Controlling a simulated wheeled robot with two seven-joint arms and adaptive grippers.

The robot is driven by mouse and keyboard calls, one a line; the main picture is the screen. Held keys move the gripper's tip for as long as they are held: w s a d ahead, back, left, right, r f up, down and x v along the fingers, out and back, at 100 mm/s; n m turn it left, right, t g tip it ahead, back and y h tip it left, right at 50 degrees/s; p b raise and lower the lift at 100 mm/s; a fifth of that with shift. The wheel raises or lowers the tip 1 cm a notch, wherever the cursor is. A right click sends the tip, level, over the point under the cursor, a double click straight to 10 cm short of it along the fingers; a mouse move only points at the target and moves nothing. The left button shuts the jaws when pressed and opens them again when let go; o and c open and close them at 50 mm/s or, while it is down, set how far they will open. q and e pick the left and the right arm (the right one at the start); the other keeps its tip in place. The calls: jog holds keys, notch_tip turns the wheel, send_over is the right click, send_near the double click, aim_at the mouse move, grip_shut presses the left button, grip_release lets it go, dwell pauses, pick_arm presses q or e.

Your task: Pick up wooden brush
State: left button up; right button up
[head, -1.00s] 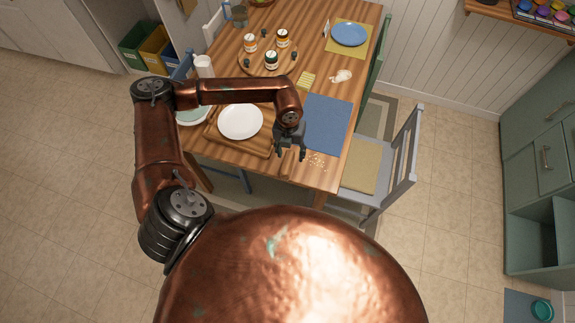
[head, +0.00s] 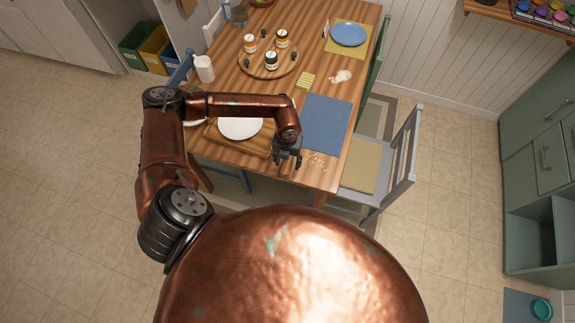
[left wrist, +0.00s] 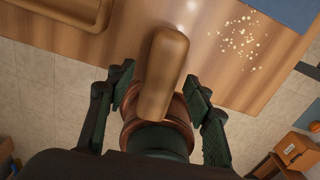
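The wooden brush (left wrist: 165,70) shows in the left wrist view as a rounded, plain brown wooden block near the table's front edge. No bristles can be seen. My left gripper (left wrist: 160,74) is open, with one dark finger on each side of the brush and visible gaps between. I cannot tell how far the fingertips are above the table. In the head view my left gripper (head: 287,160) points down over the front edge of the table, and it hides most or all of the brush. My right gripper is in neither view.
The wooden table (head: 215,170) holds a tray with a white plate (head: 241,123) left of the gripper. A blue placemat (head: 327,122) and scattered crumbs (head: 317,160) lie to its right. A grey chair (head: 398,160) stands at the right side.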

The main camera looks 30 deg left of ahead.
aim_at(287, 162)
pick_arm(q)
jog(key=c, duration=1.2)
jog(key=shift+r, duration=0.1)
jog(key=shift+r, duration=0.45)
notch_tip(287, 162, up, 2)
jog(key=shift+s+r, duration=0.1)
jog(key=shift+r, duration=0.15)
jog(key=s+r, duration=0.2)
jog(key=s+d+r, duration=0.1)
jog(key=s+r, duration=0.1)
jog(key=r, duration=0.1)
jog(key=shift+s+d+r, duration=0.15)
jog(key=shift+s+r, duration=0.15)
jog(key=shift+s, duration=0.05)
jog(key=s+r, duration=0.1)
jog(key=s, duration=0.2)
jog(key=s+d+r, duration=0.1)
jog(key=s, duration=0.1)
jog(key=s+d+r+b, duration=0.1)
jog(key=s+r, duration=0.1)
jog(key=s, duration=0.1)
jog(key=shift+s+d, duration=0.2)
jog(key=shift+s, duration=0.1)
